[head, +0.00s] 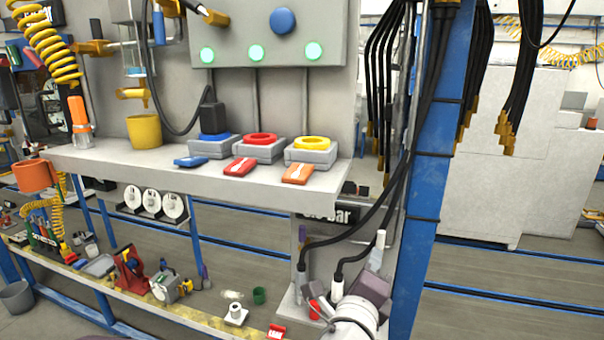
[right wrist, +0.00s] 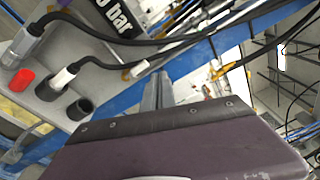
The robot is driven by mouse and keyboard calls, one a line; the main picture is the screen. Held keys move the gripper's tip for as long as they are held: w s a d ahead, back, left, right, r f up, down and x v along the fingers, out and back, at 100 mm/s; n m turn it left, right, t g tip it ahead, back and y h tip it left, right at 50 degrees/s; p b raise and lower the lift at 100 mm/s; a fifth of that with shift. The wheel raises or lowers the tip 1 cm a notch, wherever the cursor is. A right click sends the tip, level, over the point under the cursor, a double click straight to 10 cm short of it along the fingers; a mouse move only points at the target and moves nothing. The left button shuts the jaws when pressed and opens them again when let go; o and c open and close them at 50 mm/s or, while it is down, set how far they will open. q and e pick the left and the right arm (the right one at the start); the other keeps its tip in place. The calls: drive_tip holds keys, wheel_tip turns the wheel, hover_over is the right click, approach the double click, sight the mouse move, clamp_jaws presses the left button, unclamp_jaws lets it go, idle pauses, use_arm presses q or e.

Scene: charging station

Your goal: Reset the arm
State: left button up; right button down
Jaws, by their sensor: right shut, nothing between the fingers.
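My right arm comes in from the bottom of the head view, right of centre. Its right gripper (head: 379,243) points up and away, just left of the blue post. The fingers are closed together with nothing between them. In the right wrist view the closed fingers (right wrist: 156,92) stick out beyond the dark purple gripper body, with nothing held. The gripper is below and to the right of the grey shelf (head: 210,174), close to the hanging black cables. My left gripper is in neither view.
Black hoses with white plugs (head: 337,288) run to the low connector panel beside my right gripper. The blue post (head: 428,190) stands close on its right. Open floor (head: 500,285) lies to the right.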

drive_tip(key=s+d+f+m+g+h+b, duration=0.2)
drive_tip(key=s+d+f+m+g+b, duration=0.35)
drive_tip(key=d+f, duration=0.5)
drive_tip(key=s+d+f+m+g+h+b, duration=0.15)
drive_tip(key=s+d+f+m+g, duration=0.5)
drive_tip(key=f, duration=0.75)
drive_tip(key=s+a+f+m+g+y+b, duration=0.25)
drive_tip(key=s+f+m+g+y, duration=0.35)
drive_tip(key=f+m, duration=0.7)
drive_tip(key=w+a+f+m+t+y, duration=0.1)
drive_tip(key=a+m, duration=0.4)
drive_tip(key=m, duration=0.5)
drive_tip(key=w+a+f+m+t+y, duration=0.1)
drive_tip(key=a+m+y, duration=0.3)
drive_tip(key=m, duration=0.6)
drive_tip(key=shift+a+f+m+t, duration=0.3)
drive_tip(key=shift+a, duration=0.4)
